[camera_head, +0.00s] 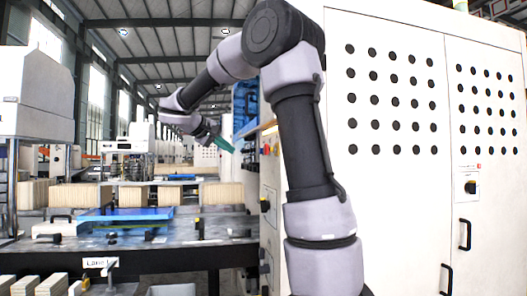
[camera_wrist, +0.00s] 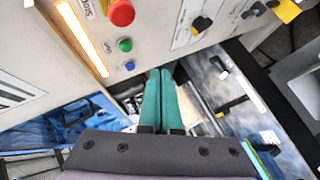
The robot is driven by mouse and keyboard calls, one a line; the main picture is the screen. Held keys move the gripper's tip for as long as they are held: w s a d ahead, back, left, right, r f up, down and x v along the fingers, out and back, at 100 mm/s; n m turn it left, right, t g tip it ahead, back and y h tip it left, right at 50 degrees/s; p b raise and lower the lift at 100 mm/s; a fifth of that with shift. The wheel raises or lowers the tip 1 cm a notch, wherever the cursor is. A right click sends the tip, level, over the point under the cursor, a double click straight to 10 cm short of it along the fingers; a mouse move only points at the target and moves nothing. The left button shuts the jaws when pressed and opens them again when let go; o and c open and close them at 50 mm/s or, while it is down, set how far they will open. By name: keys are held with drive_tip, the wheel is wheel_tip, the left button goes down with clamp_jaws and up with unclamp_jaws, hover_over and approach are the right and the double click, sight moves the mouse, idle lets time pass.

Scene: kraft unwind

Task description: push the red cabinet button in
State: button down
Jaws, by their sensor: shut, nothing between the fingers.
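The red cabinet button (camera_wrist: 121,12) is a round, domed red cap at the top of the wrist view, on the pale cabinet panel (camera_wrist: 150,45). A green button (camera_wrist: 125,45) and a blue button (camera_wrist: 130,66) sit in line below it. My gripper (camera_wrist: 160,72) has two teal fingers closed together and empty, with their tips below and to the right of the red button in that view, apart from it. In the head view, my gripper (camera_head: 230,149) is left of the cabinet's side panel, where small red spots (camera_head: 267,149) show; the individual buttons are too small to tell apart.
A lit yellow strip (camera_wrist: 82,38) runs beside the buttons. Black knobs (camera_wrist: 201,24) and a yellow-and-black switch (camera_wrist: 285,10) are on the panel to the right. In the head view, a dark work table (camera_head: 150,252) with a blue plate (camera_head: 125,213) stands left of the white cabinet (camera_head: 400,190).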

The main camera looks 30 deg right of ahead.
drive_tip(key=s+d, duration=0.2)
drive_tip(key=d, duration=0.6)
drive_tip(key=shift+s+d, duration=0.2)
drive_tip(key=shift+s, duration=0.05)
drive_tip(key=shift+d, duration=0.1)
idle(1.8)
drive_tip(key=shift+s+d, duration=0.1)
drive_tip(key=shift+d, duration=0.2)
drive_tip(key=shift+s+d, duration=0.15)
drive_tip(key=shift+d, duration=0.3)
idle(0.5)
drive_tip(key=shift+a, duration=0.15)
idle(0.3)
drive_tip(key=shift+w+a, duration=0.25)
drive_tip(key=shift+a, duration=0.5)
drive_tip(key=shift+a, duration=0.1)
drive_tip(key=a, duration=0.2)
drive_tip(key=w+a, duration=0.1)
drive_tip(key=a, duration=0.1)
drive_tip(key=shift+w+a, duration=0.2)
drive_tip(key=shift+a, duration=0.1)
